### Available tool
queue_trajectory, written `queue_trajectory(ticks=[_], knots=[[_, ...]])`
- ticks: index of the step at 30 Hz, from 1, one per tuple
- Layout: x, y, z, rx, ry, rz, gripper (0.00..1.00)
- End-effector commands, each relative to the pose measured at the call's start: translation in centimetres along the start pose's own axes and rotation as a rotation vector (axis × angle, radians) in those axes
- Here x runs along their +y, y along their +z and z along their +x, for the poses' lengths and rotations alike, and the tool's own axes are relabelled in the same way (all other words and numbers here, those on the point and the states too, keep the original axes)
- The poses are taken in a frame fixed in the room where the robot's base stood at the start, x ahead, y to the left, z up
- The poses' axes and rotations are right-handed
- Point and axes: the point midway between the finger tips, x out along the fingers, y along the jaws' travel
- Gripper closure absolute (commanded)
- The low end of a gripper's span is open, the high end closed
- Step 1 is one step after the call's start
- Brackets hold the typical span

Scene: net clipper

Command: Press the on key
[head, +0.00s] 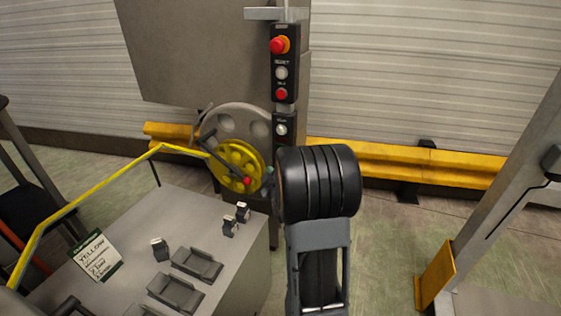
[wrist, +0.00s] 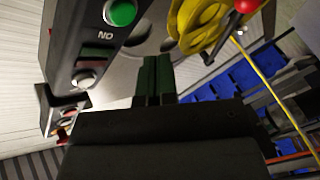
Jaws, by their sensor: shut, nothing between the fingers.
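In the wrist view, a round green key (wrist: 120,12) sits on a dark control panel (wrist: 68,45) at the top, partly cut by the frame edge. Its label is upside down in this view and appears to read ON. My gripper (wrist: 157,60) is shut and empty, its green fingers side by side. The fingertips show right of and below the green key in that picture; their distance from the panel is unclear. In the head view, the panel (head: 285,60) stands upright on a post; my arm hides its lower part, the green key and most of my gripper.
The panel also carries a red stop knob (head: 279,45), a white button (head: 281,73) and a red button (head: 281,94). A yellow wheel (head: 240,160) with a red-knobbed crank is left of my arm. A grey table (head: 235,265) with small parts is at lower left.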

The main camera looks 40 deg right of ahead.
Motion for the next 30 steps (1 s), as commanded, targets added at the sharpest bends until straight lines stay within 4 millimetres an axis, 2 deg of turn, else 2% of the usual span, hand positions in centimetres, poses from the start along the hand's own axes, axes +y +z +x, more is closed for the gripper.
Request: queue_trajectory(ticks=[6, 12, 30], knots=[[0.8, 1.0, 1.7, 0.001, 0.001, 0.0, 1.0], [1.2, 1.4, 2.5, 0.0, -0.001, -0.001, 1.0], [1.4, 1.4, 2.6, 0.0, -0.001, 0.0, 1.0]])
